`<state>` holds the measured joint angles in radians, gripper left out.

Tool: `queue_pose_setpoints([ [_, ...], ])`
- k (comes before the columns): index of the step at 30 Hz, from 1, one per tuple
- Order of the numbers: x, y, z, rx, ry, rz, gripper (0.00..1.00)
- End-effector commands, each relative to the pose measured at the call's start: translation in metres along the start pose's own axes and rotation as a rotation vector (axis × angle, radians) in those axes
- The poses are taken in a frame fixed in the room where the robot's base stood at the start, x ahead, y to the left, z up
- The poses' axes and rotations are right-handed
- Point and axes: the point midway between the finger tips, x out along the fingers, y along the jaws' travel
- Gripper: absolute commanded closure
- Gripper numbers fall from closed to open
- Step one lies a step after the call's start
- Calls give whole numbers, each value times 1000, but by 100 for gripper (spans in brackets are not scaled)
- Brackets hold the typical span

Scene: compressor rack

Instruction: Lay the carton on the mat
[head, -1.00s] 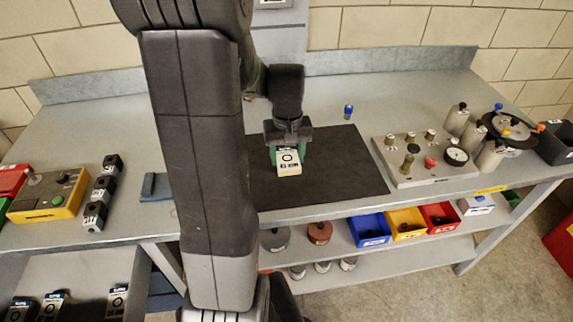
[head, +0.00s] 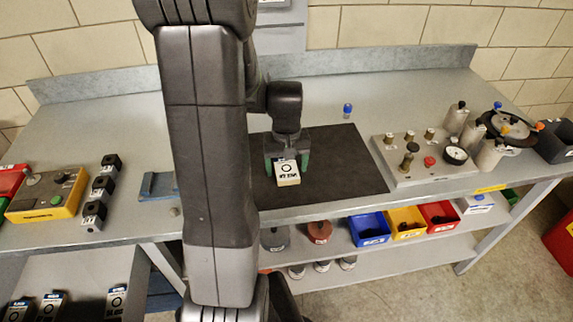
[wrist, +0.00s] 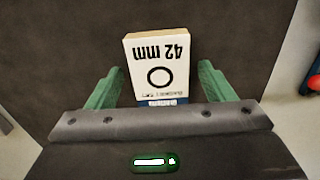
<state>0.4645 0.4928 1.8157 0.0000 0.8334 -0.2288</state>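The carton (head: 287,172) is a small white box with a black ring and "42 mm" on its upper face. It lies flat on the dark mat (head: 345,170), within the mat's edges. In the wrist view the carton (wrist: 157,65) shows label side up, with a blue band at its near end. My gripper (head: 287,160) is just above it, with green fingers on either side. In the wrist view the fingers of my gripper (wrist: 162,75) are spread, with a narrow gap between each and the carton. The carton's near end is partly hidden by the gripper body.
A fixture plate with a gauge (head: 425,165) stands right of the mat. A blue-capped part (head: 347,111) stands behind the mat. A blue block (head: 158,186), black blocks and a yellow control box (head: 48,197) are at left. Coloured bins (head: 370,228) sit on the lower shelf.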

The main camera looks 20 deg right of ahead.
Motion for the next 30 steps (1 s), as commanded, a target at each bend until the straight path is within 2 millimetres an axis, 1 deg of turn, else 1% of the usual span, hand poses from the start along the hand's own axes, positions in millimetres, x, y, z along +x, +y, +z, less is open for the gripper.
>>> queue_pose_setpoints([
  [5,-2,0,0,0,0,0,24],
  [8,-10,0,-1,0,4,1,24],
  [11,-27,0,-1,0,6,1,24],
  [18,-80,0,-1,0,7,2,24],
  [21,-98,0,0,0,5,1,24],
  [25,-115,0,0,0,2,0,24],
  [30,-124,0,0,0,1,0,24],
])
